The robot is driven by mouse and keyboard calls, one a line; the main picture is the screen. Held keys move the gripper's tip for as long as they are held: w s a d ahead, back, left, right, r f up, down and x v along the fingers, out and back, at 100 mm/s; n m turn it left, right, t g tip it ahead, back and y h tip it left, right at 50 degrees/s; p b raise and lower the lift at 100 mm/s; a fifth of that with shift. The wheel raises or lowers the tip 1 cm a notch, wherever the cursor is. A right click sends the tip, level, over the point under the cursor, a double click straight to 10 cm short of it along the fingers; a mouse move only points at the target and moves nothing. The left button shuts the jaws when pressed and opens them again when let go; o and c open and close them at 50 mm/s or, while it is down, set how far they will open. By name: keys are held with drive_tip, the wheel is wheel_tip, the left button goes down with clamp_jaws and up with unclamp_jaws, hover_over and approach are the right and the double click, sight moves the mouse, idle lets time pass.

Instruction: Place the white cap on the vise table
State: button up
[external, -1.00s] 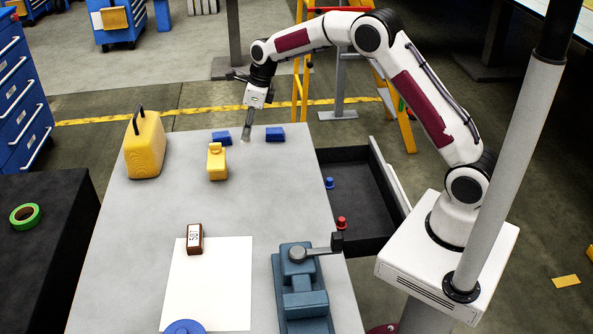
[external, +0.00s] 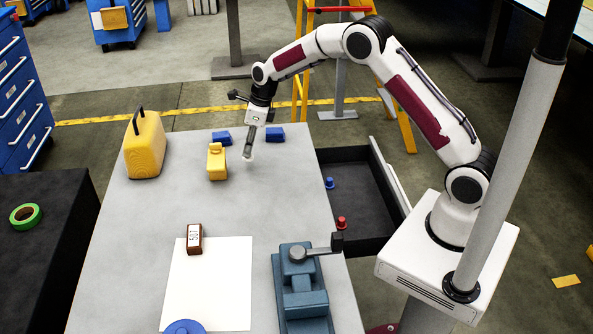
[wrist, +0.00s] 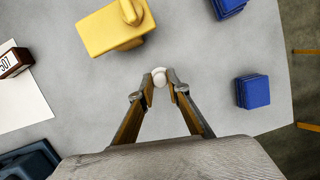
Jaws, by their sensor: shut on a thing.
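My gripper (external: 248,154) is low over the grey table, right of the small yellow block-like piece. In the wrist view my gripper (wrist: 160,80) is shut on a small round white cap (wrist: 159,80) between its fingertips. The cap cannot be made out in the external view. Whether it touches the tabletop is hard to tell. The vise (external: 302,285) is blue-grey and stands at the table's front right, well away from the gripper. Its dark handle (external: 335,242) points right. A corner of the vise shows in the wrist view (wrist: 30,160).
A yellow canister (external: 145,147), a small yellow piece (external: 217,165) and two blue blocks (external: 275,134) stand at the back. A brown labelled block (external: 194,239) sits on white paper (external: 225,285). An open drawer (external: 350,175) holds a blue and a red piece. The table's middle is clear.

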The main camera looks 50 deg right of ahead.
drive_tip(key=shift+f, duration=1.85)
drive_tip(key=shift+f, duration=0.15)
drive_tip(key=o, duration=0.8)
drive_tip(key=v, duration=1.2)
drive_tip(key=shift+r, duration=0.25)
